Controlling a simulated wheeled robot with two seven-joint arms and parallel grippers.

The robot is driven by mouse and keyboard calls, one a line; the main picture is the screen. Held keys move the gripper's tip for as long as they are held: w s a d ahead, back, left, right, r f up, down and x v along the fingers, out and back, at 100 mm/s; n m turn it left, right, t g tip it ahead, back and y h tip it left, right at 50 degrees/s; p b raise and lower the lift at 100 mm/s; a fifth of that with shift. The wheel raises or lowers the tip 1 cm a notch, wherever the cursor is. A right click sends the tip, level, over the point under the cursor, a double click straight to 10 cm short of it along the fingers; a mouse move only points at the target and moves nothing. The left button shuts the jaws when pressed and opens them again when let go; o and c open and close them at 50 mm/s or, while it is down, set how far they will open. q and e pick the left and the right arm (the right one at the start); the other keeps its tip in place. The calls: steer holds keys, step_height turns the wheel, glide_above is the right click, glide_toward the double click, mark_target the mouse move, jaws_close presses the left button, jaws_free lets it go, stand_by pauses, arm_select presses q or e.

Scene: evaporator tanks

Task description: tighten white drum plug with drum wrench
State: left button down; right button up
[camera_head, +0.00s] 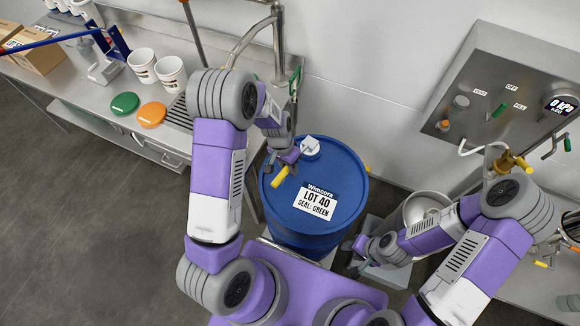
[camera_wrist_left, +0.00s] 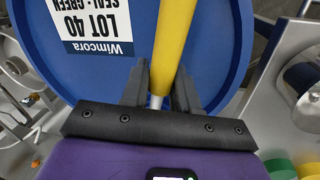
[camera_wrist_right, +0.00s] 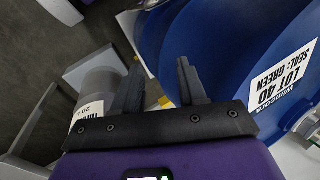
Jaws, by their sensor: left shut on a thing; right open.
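The blue drum (camera_head: 345,190) stands upright with a "LOT 40 SEAL: GREEN" label on its lid. The white drum plug (camera_head: 311,152) is at the far side of the lid, close to my left gripper. My left gripper (camera_head: 287,158) is shut on the drum wrench, whose yellow handle (camera_head: 280,177) sticks out over the lid; the handle also shows in the left wrist view (camera_wrist_left: 173,40) between the fingers. The wrench's head cannot be made out clearly. My right gripper (camera_head: 358,246) is open and empty beside the drum's lower right side; its fingers (camera_wrist_right: 158,78) show apart in the right wrist view.
A steel counter at the left holds a green lid (camera_head: 125,103), an orange lid (camera_head: 151,115) and white buckets (camera_head: 172,75). A steel control panel (camera_head: 500,90) is on the right wall. A metal vessel (camera_head: 424,206) stands right of the drum. Open floor lies at lower left.

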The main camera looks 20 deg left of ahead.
arm_select(q)
steer(key=shift+w+a+m, duration=0.2)
steer(key=shift+a+m, duration=0.3)
steer(key=shift+a, duration=0.2)
steer(key=shift+w+a+m+b, duration=0.3)
steer(key=shift+a+m+b, duration=0.1)
steer(key=shift+a+m, duration=0.3)
steer(key=shift+w+a+m+g, duration=0.3)
steer(key=shift+w+a+m, duration=0.05)
steer(key=shift+a+m, duration=0.25)
steer(key=shift+s+d+n, duration=0.15)
steer(key=shift+d+n, duration=0.1)
steer(key=shift+n, duration=0.05)
